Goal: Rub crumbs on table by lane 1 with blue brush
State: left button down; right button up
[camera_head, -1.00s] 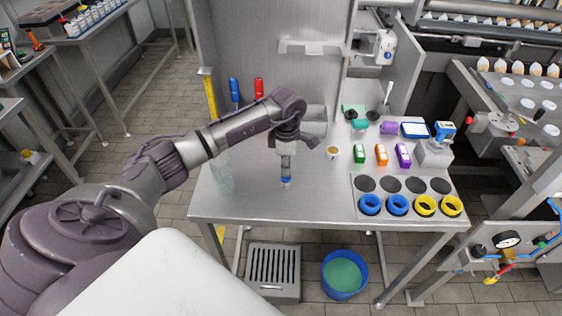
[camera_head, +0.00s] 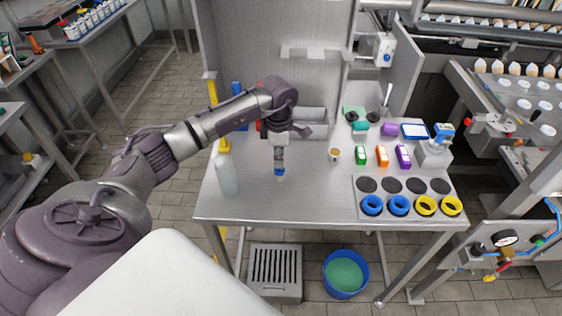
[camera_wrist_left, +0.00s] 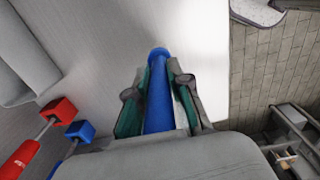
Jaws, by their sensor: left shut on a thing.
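My left gripper (camera_head: 280,155) points down over the left-middle part of the steel table (camera_head: 310,200). It is shut on a blue brush, seen as a blue rod (camera_wrist_left: 158,95) between the green-lined fingers in the left wrist view. In the head view its blue end (camera_head: 280,171) shows below the gripper, with a small pale tip at or just above the tabletop; contact cannot be told. Bristles are not clear. I cannot make out crumbs or a lane mark. My right gripper is not in view.
A pale bottle (camera_head: 228,175) stands left of the gripper. Behind my arm are upright blue (camera_head: 237,92) and red tools, the red mostly hidden. A small cup (camera_head: 334,155), coloured boxes (camera_head: 382,156) and a ring tray (camera_head: 405,194) stand right. The front middle is clear.

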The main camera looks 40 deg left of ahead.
pick_arm(q)
notch_tip(320, 180, up, 2)
jog(key=shift+a+p, duration=0.1)
jog(key=shift+p, duration=0.3)
jog(key=shift+r+p, duration=0.5)
jog(key=shift+r, duration=0.5)
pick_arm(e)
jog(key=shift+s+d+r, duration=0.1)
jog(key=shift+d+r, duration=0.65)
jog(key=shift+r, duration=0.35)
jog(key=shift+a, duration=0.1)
